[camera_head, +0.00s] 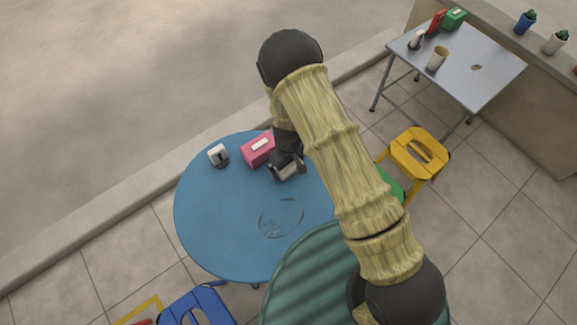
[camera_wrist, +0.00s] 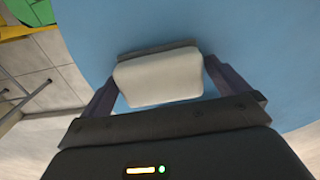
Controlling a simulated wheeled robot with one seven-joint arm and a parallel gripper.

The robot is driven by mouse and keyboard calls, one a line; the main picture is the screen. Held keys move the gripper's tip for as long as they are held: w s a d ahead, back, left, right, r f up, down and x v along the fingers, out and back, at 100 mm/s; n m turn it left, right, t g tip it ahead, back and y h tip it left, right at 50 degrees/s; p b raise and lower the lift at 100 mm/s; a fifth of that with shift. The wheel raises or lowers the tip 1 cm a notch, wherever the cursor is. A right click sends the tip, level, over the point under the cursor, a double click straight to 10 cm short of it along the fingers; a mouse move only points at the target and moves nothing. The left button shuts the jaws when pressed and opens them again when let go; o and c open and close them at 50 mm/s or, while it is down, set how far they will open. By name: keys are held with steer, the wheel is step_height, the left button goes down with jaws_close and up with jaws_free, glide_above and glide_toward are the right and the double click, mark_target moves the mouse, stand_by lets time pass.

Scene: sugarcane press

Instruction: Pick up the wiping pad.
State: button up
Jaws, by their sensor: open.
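The wiping pad is a small off-white block with a dark grey strip along one side. In the wrist view the pad (camera_wrist: 160,78) lies on the blue round table, between the two fingers of my gripper (camera_wrist: 162,82).
On the blue table (camera_head: 205,215) a pink tissue box (camera_head: 257,152) stands just left of my gripper, with a small white-and-dark holder (camera_head: 218,155) further left. A wet-looking ring mark (camera_head: 281,218) lies below. A yellow stool (camera_head: 417,153) and a metal table (camera_head: 480,70) stand right.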

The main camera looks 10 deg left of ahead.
steer(key=c, duration=0.8)
steer(key=shift+c, duration=0.2)
step_height(320, 180, up, 10)
steer(key=shift+r+p, duration=0.1)
steer(key=shift+p, duration=0.95)
